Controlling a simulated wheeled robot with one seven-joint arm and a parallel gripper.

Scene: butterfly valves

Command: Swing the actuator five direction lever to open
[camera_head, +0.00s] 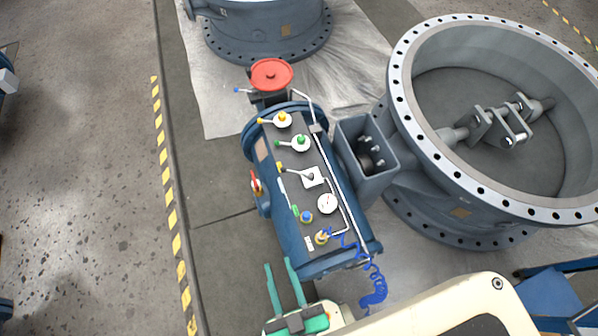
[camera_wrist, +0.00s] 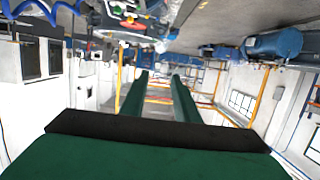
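The blue cylindrical actuator (camera_head: 284,230) lies in the middle of the head view with a dark control panel on top. On the panel, a lever with a dark arm and yellow tip (camera_head: 296,173) points left from a white square plate (camera_head: 313,177). Above it sit a green-knobbed lever (camera_head: 300,143) and a yellow-knobbed lever (camera_head: 282,120), both with handles pointing left. No readable label shows which is the direction lever. My gripper (camera_head: 279,264) is open and empty below the actuator's lower left end, apart from every lever. Its fingers also show in the wrist view (camera_wrist: 161,75).
A large round valve body (camera_head: 420,165) stands right of the actuator. A red handwheel (camera_head: 271,74) sits at its upper end. A gauge (camera_head: 327,203) and coiled blue hose (camera_head: 376,285) are near its lower end.

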